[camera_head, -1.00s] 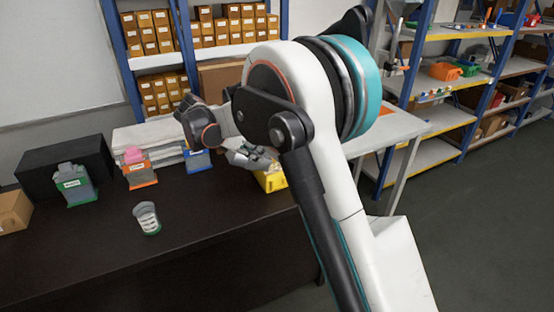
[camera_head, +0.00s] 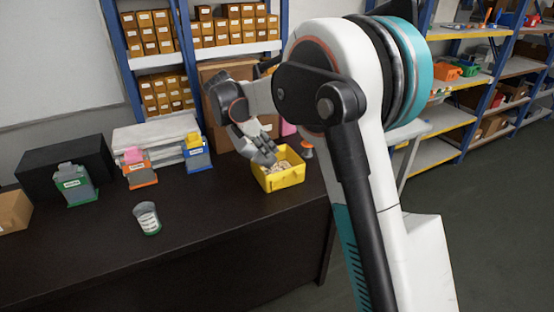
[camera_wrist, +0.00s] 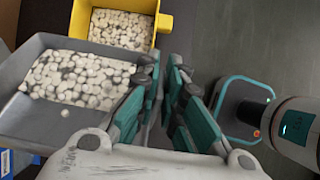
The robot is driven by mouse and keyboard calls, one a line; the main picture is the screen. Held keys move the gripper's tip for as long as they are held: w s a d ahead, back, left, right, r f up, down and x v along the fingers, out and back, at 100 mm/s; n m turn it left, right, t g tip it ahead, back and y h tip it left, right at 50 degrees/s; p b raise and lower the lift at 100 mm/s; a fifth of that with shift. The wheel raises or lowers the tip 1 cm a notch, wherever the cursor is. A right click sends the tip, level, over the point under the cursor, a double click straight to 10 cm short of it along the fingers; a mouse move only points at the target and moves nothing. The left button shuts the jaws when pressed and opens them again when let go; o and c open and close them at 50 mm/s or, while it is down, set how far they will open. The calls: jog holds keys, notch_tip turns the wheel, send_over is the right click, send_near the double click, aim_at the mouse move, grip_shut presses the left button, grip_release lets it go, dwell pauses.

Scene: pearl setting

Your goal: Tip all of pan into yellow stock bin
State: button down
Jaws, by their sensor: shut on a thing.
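The yellow stock bin (camera_head: 281,181) stands on the dark table near its right end, with pale pieces inside. It also shows at the top of the wrist view (camera_wrist: 163,22), with many whitish pebble-like pieces in it. The grey pan (camera_wrist: 22,118) is at the left of the wrist view, close to the bin, and still holds many of the same pieces. My gripper (camera_wrist: 167,75) is shut on the pan at its right side; the exact contact is partly hidden by the fingers. In the head view my gripper (camera_head: 262,150) is just above the bin's back left side.
A clear cup with a green base (camera_head: 147,218) stands on the table front. Green (camera_head: 75,184), orange (camera_head: 140,170) and blue (camera_head: 196,155) holders stand behind it. An orange item (camera_head: 307,150) is right of the bin. Shelves with boxes stand behind.

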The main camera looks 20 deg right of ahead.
jog(key=shift+d+r+y, duration=0.1)
jog(key=shift+d+y, duration=0.2)
jog(key=shift+y, duration=0.1)
jog(key=shift+w+d+f+y, duration=0.1)
jog(key=shift+d+f+y, duration=0.4)
jog(key=shift+y, duration=0.3)
jog(key=shift+d+r+y, duration=0.1)
jog(key=shift+d+y, duration=0.35)
jog(key=shift+y, duration=0.35)
jog(key=shift+w+d+g+y, duration=0.1)
jog(key=shift+d+g+y, duration=0.2)
jog(key=shift+d+y, duration=0.35)
jog(key=shift+w+d+f+y, duration=0.1)
jog(key=shift+d+f+y, duration=0.2)
jog(key=shift+d+y, duration=0.35)
jog(key=shift+w+d+f+y, duration=0.1)
jog(key=shift+d+f+y, duration=0.15)
jog(key=shift+d+y, duration=0.4)
jog(key=shift+w+d+f+y, duration=0.1)
jog(key=shift+d+f+y, duration=0.3)
jog(key=shift+y, duration=0.45)
